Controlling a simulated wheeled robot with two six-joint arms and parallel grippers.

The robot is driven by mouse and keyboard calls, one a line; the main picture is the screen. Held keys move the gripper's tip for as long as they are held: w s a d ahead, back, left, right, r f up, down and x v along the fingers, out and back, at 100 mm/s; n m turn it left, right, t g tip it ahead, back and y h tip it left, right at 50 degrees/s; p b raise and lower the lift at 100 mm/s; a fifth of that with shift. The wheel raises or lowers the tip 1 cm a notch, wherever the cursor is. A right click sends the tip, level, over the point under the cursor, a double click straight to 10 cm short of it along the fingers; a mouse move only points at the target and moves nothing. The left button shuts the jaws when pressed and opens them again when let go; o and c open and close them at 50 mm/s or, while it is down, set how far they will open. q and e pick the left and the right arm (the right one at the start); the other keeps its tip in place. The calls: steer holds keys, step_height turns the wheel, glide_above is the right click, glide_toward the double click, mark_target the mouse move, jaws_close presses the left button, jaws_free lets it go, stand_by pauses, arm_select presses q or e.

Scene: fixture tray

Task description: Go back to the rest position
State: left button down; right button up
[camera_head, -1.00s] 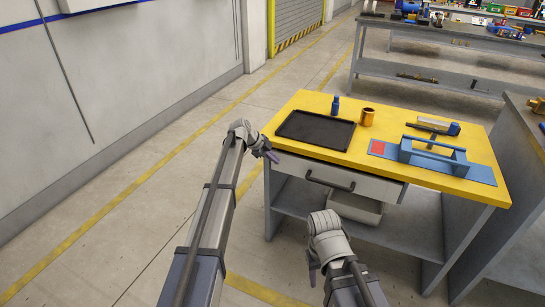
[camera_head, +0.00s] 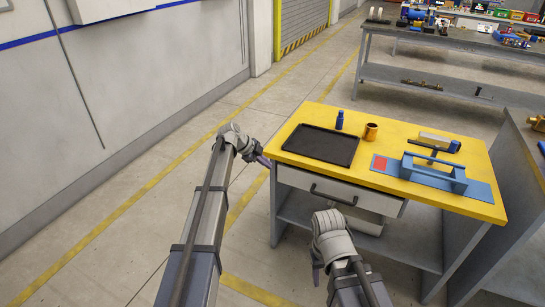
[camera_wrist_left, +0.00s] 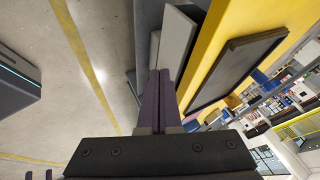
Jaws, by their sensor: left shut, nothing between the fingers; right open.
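My left gripper (camera_head: 264,161) is in front of the left end of the yellow workbench top (camera_head: 405,197). Its purple fingers are shut together with nothing between them, as the left wrist view (camera_wrist_left: 158,98) also shows. My right gripper (camera_head: 317,268) is low in front of the bench, below the drawer. Its fingers are small in the picture; it is open and holds nothing that I can see. Both grippers look clear of the objects on the bench.
On the bench are a black tray (camera_head: 320,145), a blue bottle (camera_head: 339,120), a copper cup (camera_head: 371,132) and a blue fixture (camera_head: 434,175). A grey drawer front (camera_head: 340,190) faces my arms. Floor to the left is free. Another bench (camera_head: 440,75) stands behind.

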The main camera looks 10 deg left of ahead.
arm_select(q)
steer(key=s+d+f+n+g+y, duration=0.1)
steer(key=s+d+n+y, duration=0.2)
steer(key=s, duration=0.7)
steer(key=s+d+f+n+g, duration=0.2)
steer(key=s+d+n, duration=0.3)
steer(key=s, duration=0.5)
steer(key=s+d+f+n+g+y, duration=0.1)
steer(key=s+d+n+y, duration=0.1)
steer(key=s+d, duration=0.5)
steer(key=s+a+n+y, duration=0.25)
steer(key=s+n, duration=0.35)
steer(key=s, duration=0.8)
step_height(320, 180, up, 14)
steer(key=p, duration=1.4)
steer(key=shift+w+r+g+p, duration=0.15)
steer(key=shift+w+g+p, duration=0.15)
steer(key=shift+w+p, duration=0.05)
